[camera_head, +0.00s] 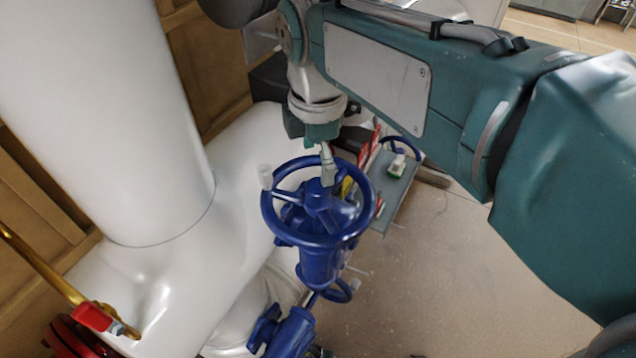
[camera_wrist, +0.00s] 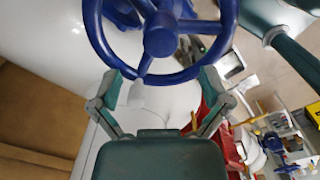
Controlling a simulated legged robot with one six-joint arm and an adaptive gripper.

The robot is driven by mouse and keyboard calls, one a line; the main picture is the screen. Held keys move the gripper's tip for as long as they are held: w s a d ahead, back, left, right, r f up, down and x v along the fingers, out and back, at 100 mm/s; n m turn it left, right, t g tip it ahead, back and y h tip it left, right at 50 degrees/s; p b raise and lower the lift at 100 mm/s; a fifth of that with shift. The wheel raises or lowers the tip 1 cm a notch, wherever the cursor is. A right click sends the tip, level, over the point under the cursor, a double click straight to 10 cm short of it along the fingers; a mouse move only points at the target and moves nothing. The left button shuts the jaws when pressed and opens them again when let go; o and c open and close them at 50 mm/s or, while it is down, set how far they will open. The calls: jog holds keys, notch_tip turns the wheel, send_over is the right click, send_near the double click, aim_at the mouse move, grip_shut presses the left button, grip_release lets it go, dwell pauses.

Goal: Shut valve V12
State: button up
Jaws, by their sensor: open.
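A blue handwheel (camera_head: 362,215) with spokes and a central hub tops a blue valve body (camera_head: 320,264) in the head view. No V12 label is readable. In the wrist view the handwheel (camera_wrist: 160,42) fills the top, and a whitish piece (camera_wrist: 133,96) shows below its rim. My gripper (camera_head: 328,165) is over the far side of the wheel. Its two fingers (camera_wrist: 160,76) are spread apart in the wrist view, with the near rim seen across their tips. I cannot tell whether they touch it. Nothing is held.
A large white pipe (camera_head: 110,120) stands close on the left. Another blue handwheel (camera_head: 402,145) and a grey shelf (camera_head: 396,195) lie beyond the valve. Open floor (camera_head: 450,275) is to the right.

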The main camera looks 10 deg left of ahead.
aim_at(318, 186)
jog(key=shift+f, duration=0.1)
jog(key=shift+f, duration=3.35)
